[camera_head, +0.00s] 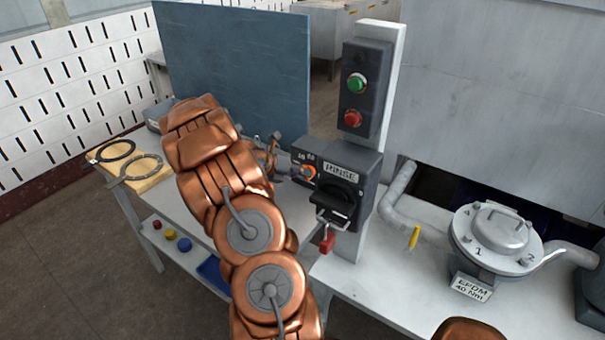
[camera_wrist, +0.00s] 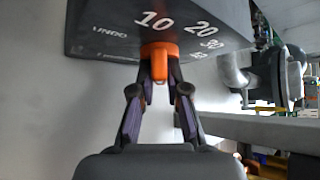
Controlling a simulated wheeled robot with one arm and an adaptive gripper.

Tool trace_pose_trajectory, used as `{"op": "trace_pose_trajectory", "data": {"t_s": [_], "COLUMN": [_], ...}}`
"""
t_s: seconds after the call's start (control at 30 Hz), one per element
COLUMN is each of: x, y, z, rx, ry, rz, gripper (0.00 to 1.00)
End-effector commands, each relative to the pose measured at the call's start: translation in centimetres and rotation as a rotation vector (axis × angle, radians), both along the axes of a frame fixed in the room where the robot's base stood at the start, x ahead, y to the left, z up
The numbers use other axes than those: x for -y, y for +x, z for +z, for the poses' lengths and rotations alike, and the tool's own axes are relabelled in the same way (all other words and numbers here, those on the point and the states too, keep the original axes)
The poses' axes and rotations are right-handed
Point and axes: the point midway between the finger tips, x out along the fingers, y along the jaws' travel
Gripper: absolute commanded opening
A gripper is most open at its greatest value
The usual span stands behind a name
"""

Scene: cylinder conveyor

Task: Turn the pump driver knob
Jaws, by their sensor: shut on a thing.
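The pump driver knob is a small orange knob (camera_head: 307,172) on the left side of a dark control box (camera_head: 372,160). In the wrist view the orange knob (camera_wrist: 159,50) sits below the printed numbers 10, 20 and 30 on a dark panel (camera_wrist: 110,32). My gripper (camera_wrist: 159,70) is shut on the knob, with a finger on each side of it. In the head view the gripper is small and partly hidden by my copper arm, just left of the box.
Above the box a switch panel (camera_head: 366,90) carries a green and a red button. A RINSE switch with a red padlock (camera_head: 328,240) is close by. A round flanged pump housing (camera_head: 495,238) stands on the right bench. A blue divider (camera_head: 235,75) stands behind my arm.

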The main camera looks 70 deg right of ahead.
Motion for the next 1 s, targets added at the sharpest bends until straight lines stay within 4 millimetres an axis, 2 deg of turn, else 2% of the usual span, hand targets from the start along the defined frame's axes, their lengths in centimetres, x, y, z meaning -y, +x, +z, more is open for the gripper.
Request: {"op": "trace_pose_trajectory", "data": {"t_s": [0.57, 1.0], "x": [-0.02, -0.13], "y": [-0.09, -0.63], "z": [0.04, -0.03], "rx": [0.053, 0.385], "ry": [-0.013, -0.082], "rz": [-0.002, -0.003], "gripper": [0.00, 0.00]}}
